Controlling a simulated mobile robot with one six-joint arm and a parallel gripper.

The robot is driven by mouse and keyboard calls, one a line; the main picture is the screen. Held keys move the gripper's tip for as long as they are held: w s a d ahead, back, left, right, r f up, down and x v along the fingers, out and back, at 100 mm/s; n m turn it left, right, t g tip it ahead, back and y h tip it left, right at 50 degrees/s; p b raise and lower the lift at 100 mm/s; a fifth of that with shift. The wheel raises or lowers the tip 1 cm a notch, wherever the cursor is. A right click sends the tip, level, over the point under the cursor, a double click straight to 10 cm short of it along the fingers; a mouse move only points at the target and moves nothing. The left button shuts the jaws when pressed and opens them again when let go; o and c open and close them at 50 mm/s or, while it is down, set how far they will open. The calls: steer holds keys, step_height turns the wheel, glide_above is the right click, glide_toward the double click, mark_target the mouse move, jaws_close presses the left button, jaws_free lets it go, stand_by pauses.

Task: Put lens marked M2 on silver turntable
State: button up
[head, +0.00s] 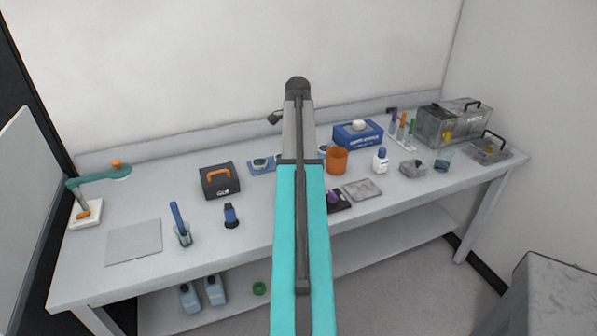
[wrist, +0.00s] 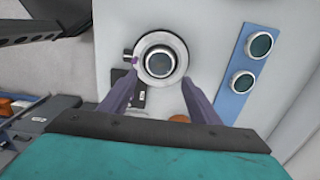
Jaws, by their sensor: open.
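In the wrist view a round silver disc (wrist: 140,46), which looks like the turntable, lies ahead of my gripper. A dark, silver-rimmed lens (wrist: 160,62) appears at its middle. My gripper (wrist: 160,80) is open, its two fingers on either side of the near part of this lens; I cannot tell whether they touch it. Two similar lenses, one farther (wrist: 261,45) and one nearer (wrist: 243,81), sit on a blue tray (wrist: 236,98) to the right. No M2 mark is readable. In the head view my arm hides the gripper and the disc; part of the tray (head: 254,171) shows.
An orange cup (head: 337,160), blue box (head: 352,140), white bottle (head: 380,160) and grey plate (head: 373,189) stand right of my arm. A black case (head: 220,180) with an orange handle and a beaker (head: 184,236) stand left.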

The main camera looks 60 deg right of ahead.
steer(key=shift+r, duration=1.6)
